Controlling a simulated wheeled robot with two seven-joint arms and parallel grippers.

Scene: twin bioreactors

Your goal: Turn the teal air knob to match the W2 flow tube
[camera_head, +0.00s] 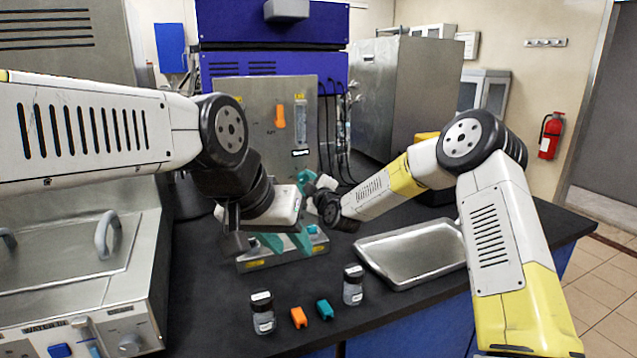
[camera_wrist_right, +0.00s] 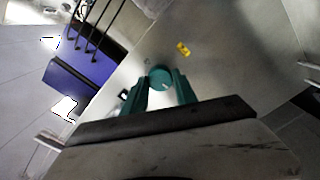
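The teal air knob (camera_wrist_right: 160,79) shows in the right wrist view on a grey metal panel. My right gripper (camera_wrist_right: 162,90) has one teal finger on each side of it, touching or very close; I cannot tell which. In the head view the right gripper (camera_head: 316,182) is at the panel's lower right, and the knob is hidden. A clear flow tube (camera_head: 301,120) stands upright on the panel under a small yellow label; its reading is too small to tell. My left gripper (camera_head: 287,243) points down with its fingers apart, apparently empty, in front of the panel.
On the black bench are two small capped bottles (camera_head: 262,312) (camera_head: 353,285), an orange piece (camera_head: 299,318) and a teal piece (camera_head: 325,309). A metal tray (camera_head: 412,284) lies at right. An orange part (camera_head: 280,115) sits on the panel beside the flow tube. Dark cables hang right of the panel.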

